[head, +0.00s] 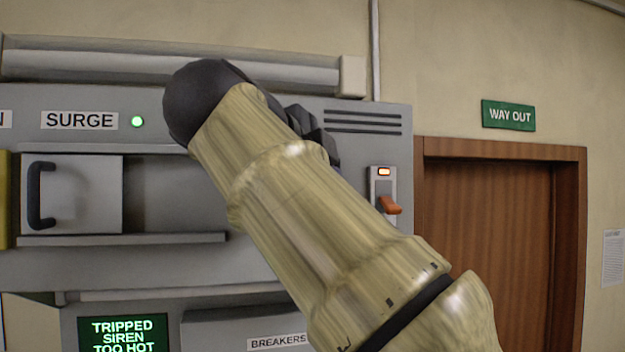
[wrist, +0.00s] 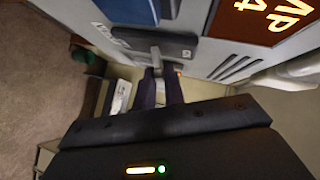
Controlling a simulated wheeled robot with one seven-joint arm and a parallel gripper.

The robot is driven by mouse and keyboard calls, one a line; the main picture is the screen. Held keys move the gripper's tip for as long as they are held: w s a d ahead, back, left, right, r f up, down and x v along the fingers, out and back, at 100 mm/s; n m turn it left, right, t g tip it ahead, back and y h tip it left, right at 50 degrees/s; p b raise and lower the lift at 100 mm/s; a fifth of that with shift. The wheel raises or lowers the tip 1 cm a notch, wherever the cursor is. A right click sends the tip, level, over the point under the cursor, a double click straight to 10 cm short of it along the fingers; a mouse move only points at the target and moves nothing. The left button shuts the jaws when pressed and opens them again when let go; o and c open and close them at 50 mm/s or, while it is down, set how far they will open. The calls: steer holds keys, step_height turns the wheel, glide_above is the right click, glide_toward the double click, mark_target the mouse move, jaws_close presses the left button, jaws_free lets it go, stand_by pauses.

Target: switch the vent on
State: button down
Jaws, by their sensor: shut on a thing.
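In the wrist view, my gripper (wrist: 160,80) has its two dark fingers around the end of a grey lever (wrist: 156,56). The lever stands out from a dark plate (wrist: 180,44) on the console face, beside a small label too blurred to read. I cannot tell from its label whether this is the vent's lever. In the head view my arm hides the gripper's fingers and the part of the console behind them. No vent label shows in either view.
In the head view, an orange switch (head: 389,205) with a lit lamp sits at the console's right edge. A cabinet door (head: 90,195) with a black handle is at left, under a SURGE label (head: 79,120) and green light. A screen (head: 123,335) reads "TRIPPED SIREN TOO HOT".

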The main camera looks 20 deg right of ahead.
steer(key=shift+w+r+n+g, duration=0.1)
steer(key=shift+r+n+g, duration=0.05)
steer(key=shift+n+g, duration=0.25)
stand_by(0.4)
steer(key=c, duration=1.5)
jaws_free()
steer(key=shift+s+a+r, duration=0.15)
steer(key=shift+s+a, duration=1.3)
steer(key=shift+a, duration=0.3)
steer(key=shift+s+a+r, duration=0.15)
steer(key=shift+s+a, duration=1.25)
steer(key=shift+a, duration=0.3)
steer(key=shift+s+a+r, duration=0.15)
steer(key=shift+s+a, duration=1.3)
steer(key=shift+a, duration=0.3)
steer(key=shift+s+a, duration=0.4)
steer(key=shift+s, duration=0.1)
